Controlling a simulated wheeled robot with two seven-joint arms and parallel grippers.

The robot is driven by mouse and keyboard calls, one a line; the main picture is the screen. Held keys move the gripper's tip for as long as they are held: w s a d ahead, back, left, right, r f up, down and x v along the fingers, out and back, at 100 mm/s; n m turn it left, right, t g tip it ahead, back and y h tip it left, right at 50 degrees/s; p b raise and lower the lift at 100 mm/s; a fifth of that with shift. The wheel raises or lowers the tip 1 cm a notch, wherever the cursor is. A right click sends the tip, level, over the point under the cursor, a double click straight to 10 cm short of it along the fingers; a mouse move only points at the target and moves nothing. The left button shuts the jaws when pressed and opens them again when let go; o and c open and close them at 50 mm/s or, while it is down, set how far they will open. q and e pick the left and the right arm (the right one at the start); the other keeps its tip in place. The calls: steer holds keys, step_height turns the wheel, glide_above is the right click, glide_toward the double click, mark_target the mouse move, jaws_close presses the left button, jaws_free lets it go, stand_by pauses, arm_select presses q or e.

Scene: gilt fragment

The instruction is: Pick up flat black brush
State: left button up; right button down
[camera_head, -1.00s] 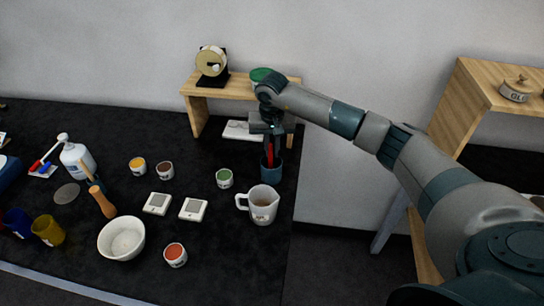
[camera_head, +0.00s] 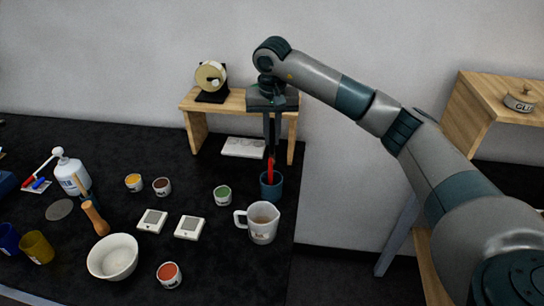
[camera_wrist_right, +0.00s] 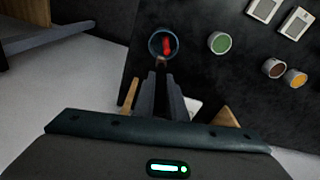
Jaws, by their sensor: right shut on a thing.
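My right gripper (camera_head: 271,143) points down above the blue cup (camera_head: 271,188) and is shut on a thin dark thing, which I take to be the flat black brush. The fingers hide most of it. In the right wrist view, a small brownish end (camera_wrist_right: 162,62) shows just past the fingertips of my right gripper (camera_wrist_right: 162,76), near the cup's rim (camera_wrist_right: 152,46). A red-handled tool (camera_head: 270,168) stands in the cup; it also shows in the right wrist view (camera_wrist_right: 167,46). My left gripper is not in view.
A wooden shelf (camera_head: 196,130) stands behind the cup. A measuring jug (camera_head: 262,232) is just in front, and a green paint pot (camera_head: 222,195) is to the left. Scales, a white bowl (camera_head: 113,265) and other pots lie further left. The table's right edge is close.

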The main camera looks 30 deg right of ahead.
step_height(320, 180, up, 7)
steer(key=shift+f+b, duration=0.2)
steer(key=shift+b, duration=0.55)
